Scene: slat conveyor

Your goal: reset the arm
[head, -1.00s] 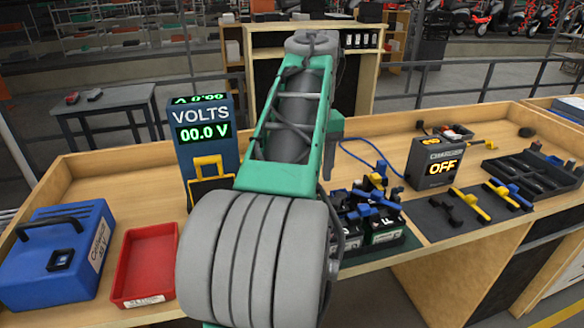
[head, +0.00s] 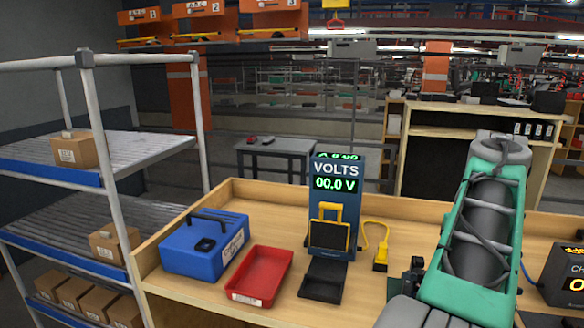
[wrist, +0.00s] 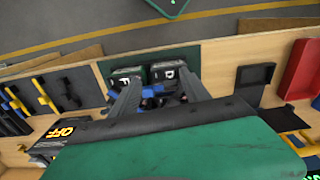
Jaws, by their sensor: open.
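My arm (head: 475,230), green and grey, rises at the right of the head view. My gripper is hidden there behind the arm. In the wrist view my gripper (wrist: 158,82) shows two grey fingers spread apart, with nothing held between them. Beyond and below the fingers are two dark batteries (wrist: 168,70) with letter labels, F and D. Blue and black parts (wrist: 157,95) show between the fingers; I cannot tell how far below they are. A green cover fills the lower wrist view.
The bench holds a blue case (head: 204,243), a red tray (head: 259,275), a volt meter (head: 335,190), a black tray (head: 322,281) and a yellow clamp (head: 380,262). A charger (wrist: 60,132) reads OFF. A shelf rack (head: 95,170) with boxes stands left.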

